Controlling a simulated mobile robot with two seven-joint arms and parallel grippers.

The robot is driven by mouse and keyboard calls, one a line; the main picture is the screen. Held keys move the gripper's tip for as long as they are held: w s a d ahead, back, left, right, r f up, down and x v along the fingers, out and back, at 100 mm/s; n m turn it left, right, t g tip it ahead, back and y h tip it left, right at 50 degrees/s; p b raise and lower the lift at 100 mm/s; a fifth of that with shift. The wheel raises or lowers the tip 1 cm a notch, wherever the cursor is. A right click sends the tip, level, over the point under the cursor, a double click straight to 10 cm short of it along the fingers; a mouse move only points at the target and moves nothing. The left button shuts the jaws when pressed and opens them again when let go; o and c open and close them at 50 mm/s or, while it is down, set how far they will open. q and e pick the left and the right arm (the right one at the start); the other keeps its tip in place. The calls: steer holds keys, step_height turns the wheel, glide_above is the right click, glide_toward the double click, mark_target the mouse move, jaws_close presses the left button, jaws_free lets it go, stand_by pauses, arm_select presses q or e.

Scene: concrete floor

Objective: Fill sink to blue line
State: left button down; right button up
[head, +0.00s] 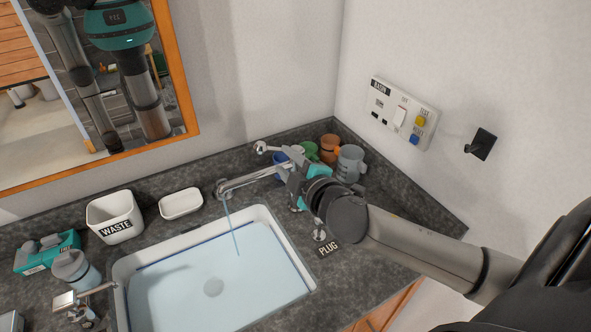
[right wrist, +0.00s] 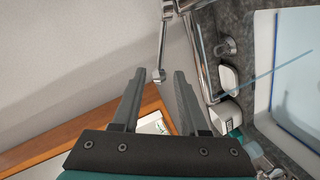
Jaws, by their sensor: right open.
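The white sink (head: 307,268) holds pale blue water (head: 200,270). A blue line (head: 190,247) runs around its inner wall, showing just above the water at the back edge. The chrome faucet spout (head: 245,181) pours a thin stream into the sink. My right gripper (head: 285,165) is open beside the faucet. In the right wrist view its fingers (right wrist: 158,76) are spread, with the chrome lever's round end (right wrist: 158,75) appearing between the tips; contact cannot be told. My left gripper is not in view.
A WASTE bin (head: 115,216), a white dish (head: 181,204), a soap bottle (head: 75,268) and a teal box (head: 45,254) stand left. Several mugs (head: 329,148) stand behind my right gripper. A PLUG label (head: 329,248) lies right of the sink. A mirror (head: 180,80) hangs behind.

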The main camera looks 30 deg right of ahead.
steer(key=shift+v, duration=1.95)
steer(key=shift+c, duration=0.2)
stand_by(5.5)
